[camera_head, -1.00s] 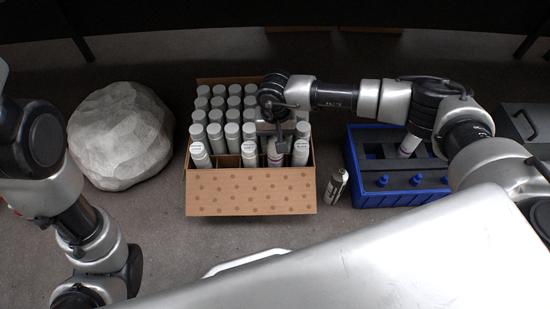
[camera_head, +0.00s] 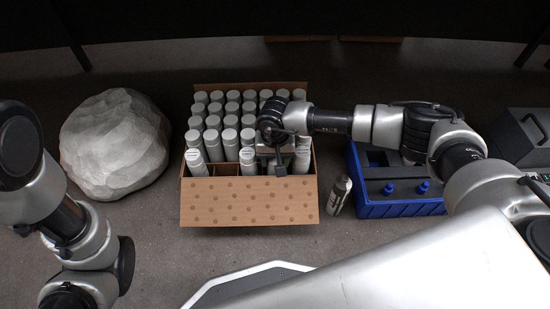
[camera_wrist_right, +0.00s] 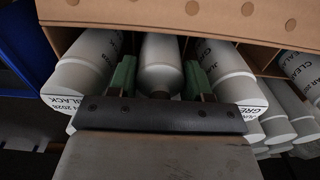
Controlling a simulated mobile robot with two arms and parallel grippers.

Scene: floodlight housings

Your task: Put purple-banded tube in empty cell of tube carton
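The tube carton (camera_head: 247,202) is an open brown cardboard box with rows of pale, grey-capped tubes. My right gripper (camera_head: 279,168) is low over its front row, right of the middle. In the right wrist view, my right gripper's green fingers (camera_wrist_right: 160,80) are closed on both sides of a tube (camera_wrist_right: 160,62), which sits between two neighbouring tubes. Its band does not show now; an earlier head view shows a pinkish-purple band on it. In the head view the gripper mostly hides this tube. A bare cell (camera_head: 222,170) shows in the front row, left of the middle. My left gripper is out of view.
A large pale rock (camera_head: 114,144) stands left of the carton. A blue tray (camera_head: 400,208) with dark foam and blue knobs lies further right, partly under my right arm. A dark case (camera_head: 522,138) is at the far right.

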